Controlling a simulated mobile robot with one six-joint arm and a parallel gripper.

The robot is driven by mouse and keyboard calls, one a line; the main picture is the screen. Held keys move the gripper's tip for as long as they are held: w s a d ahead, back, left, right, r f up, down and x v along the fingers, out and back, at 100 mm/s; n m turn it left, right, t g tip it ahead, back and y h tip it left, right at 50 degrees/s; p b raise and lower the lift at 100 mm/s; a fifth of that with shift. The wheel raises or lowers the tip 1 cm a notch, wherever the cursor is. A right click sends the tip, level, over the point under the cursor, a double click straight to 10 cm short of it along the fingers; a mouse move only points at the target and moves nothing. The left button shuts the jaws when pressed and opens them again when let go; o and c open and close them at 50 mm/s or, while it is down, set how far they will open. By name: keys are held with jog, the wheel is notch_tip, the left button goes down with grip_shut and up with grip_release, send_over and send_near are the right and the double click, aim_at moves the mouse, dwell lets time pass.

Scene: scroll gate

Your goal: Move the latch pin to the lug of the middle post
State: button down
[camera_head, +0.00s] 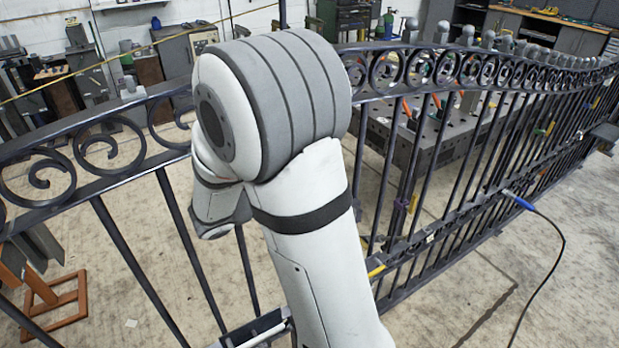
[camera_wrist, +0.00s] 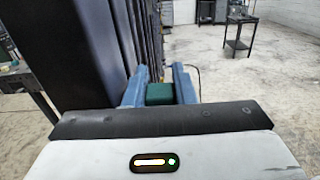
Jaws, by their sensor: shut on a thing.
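My gripper (camera_wrist: 160,74) shows in the wrist view with two blue-grey fingers, shut on a small dark green block-like piece (camera_wrist: 160,93). Only one face of this piece shows, so I cannot tell for sure that it is the latch pin. The black scroll gate (camera_head: 95,189) crosses the head view, with upright bars and a curled top band. Its dark bars (camera_wrist: 100,45) stand close on the left of my gripper in the wrist view. My arm hides the middle of the gate and my gripper in the head view. I cannot make out the middle post's lug.
A blue-ended black cable (camera_head: 522,202) hangs from the gate's right part to the floor. A dark work table (camera_head: 440,150) stands behind the gate. An orange stand (camera_head: 45,300) is at the lower left. Open concrete floor (camera_wrist: 255,85) lies right of my gripper.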

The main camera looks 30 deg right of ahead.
jog(key=shift+f+b, duration=0.6)
jog(key=shift+f, duration=0.5)
dwell(0.3)
jog(key=c, duration=1.1)
grip_release()
jog(key=shift+s+r, duration=0.1)
